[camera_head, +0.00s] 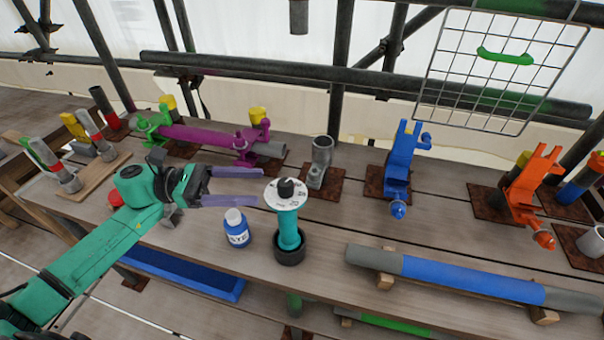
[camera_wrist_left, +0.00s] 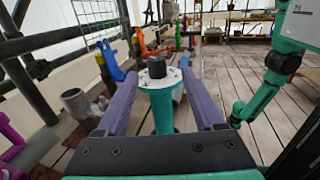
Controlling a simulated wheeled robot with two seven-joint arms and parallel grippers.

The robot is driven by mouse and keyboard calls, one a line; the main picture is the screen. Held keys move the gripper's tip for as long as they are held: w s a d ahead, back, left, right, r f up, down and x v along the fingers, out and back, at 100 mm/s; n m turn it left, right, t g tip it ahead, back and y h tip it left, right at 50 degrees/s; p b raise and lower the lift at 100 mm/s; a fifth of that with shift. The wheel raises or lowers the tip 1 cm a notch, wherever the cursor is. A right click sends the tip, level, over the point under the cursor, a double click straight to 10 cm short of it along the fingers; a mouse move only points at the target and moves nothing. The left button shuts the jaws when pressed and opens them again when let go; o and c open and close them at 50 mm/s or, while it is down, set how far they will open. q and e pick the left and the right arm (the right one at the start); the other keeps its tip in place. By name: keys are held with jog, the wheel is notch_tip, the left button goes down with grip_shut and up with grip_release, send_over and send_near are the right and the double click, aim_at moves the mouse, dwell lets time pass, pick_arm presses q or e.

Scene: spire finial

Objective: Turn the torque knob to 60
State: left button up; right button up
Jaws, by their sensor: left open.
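The torque knob is a black knob (camera_head: 286,188) on a white marked dial disc (camera_head: 288,200), on top of an upright teal post (camera_head: 289,232) that stands in a black cup-like base (camera_head: 289,250). The dial's numbers are too small to read. My left gripper (camera_head: 263,187) is open with purple fingers, its tips just left of the dial in the head view. In the left wrist view the knob (camera_wrist_left: 157,67) lies ahead between the two fingers (camera_wrist_left: 156,85), apparently not gripped. My right gripper is not in the head view; a teal arm of mine shows at right in the wrist view.
A blue-labelled bottle (camera_head: 236,230) stands left of the post, below the gripper. Behind are a grey pipe stub (camera_head: 320,160), a blue clamp (camera_head: 402,165) and a purple clamped bar (camera_head: 205,138). A blue and grey tube (camera_head: 470,282) lies at right front.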

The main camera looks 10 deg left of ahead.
aim_at(302, 193)
pick_arm(q)
jog(key=d, duration=0.1)
jog(key=d+p, duration=0.1)
jog(key=d, duration=0.1)
jog(key=w+d+p, duration=0.1)
jog(key=d, duration=0.1)
jog(key=shift+r, duration=0.4)
jog(key=d, duration=0.1)
jog(key=w+d+p, duration=0.1)
jog(key=d, duration=0.2)
jog(key=shift+w+d+f+p, duration=0.35)
jog(key=shift+p, duration=0.05)
jog(key=shift+d+f, duration=0.1)
jog(key=shift+d, duration=0.15)
jog(key=shift+s, duration=0.15)
jog(key=shift+c, duration=1)
jog(key=shift+f, duration=0.1)
grip_shut()
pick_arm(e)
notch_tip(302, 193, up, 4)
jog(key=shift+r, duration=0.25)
